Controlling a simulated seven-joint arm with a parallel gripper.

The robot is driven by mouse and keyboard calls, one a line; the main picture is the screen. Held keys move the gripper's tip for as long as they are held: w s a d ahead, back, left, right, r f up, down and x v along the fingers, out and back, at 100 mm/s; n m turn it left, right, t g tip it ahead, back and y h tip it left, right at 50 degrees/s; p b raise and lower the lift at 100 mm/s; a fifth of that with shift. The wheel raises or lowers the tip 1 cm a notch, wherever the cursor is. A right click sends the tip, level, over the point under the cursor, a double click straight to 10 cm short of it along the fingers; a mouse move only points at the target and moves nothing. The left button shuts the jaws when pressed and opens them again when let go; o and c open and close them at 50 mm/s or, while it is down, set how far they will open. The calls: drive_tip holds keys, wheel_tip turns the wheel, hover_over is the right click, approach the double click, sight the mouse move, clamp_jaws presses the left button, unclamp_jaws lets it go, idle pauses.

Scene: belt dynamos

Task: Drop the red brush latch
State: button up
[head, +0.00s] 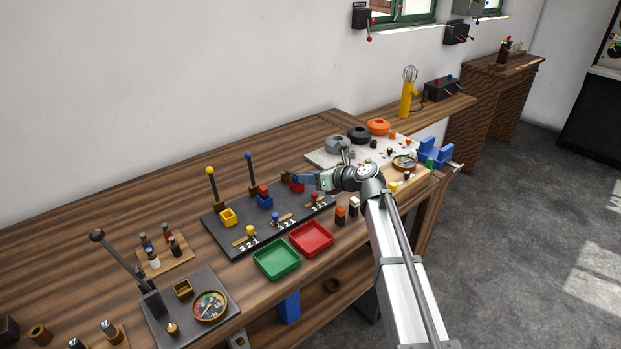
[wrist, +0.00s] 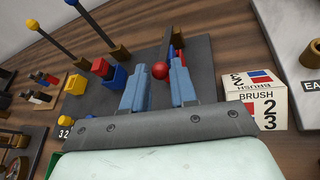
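The dark latch board (head: 238,238) lies on the bench and carries yellow, blue and red stations. The red latch's ball knob (wrist: 160,70) shows in the wrist view between the blue-grey fingers of my gripper (wrist: 160,78). The fingers stand apart, one on each side of the knob, with little gap; I see no clear grip. In the head view my gripper (head: 305,180) is over the red station at the board's right end and hides the knob. A red block (head: 297,184) shows just beside the fingers.
The yellow-knobbed lever (head: 209,171) and blue-knobbed lever (head: 248,156) stand upright left of my gripper. A green tray (head: 276,268) and red tray (head: 327,246) lie in front of the board. A labelled brush box (wrist: 258,98) stands close to the right of my gripper.

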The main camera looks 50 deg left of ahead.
clamp_jaws()
drive_tip(key=shift+a+r+h, duration=0.25)
drive_tip(key=shift+r+h, duration=0.15)
drive_tip(key=shift+r, duration=0.25)
drive_tip(key=shift+a+r, duration=0.25)
drive_tip(key=shift+r, duration=0.35)
drive_tip(key=shift+o, duration=2.1)
unclamp_jaws()
drive_tip(key=v, duration=1.3)
drive_tip(key=shift+d+r, duration=0.3)
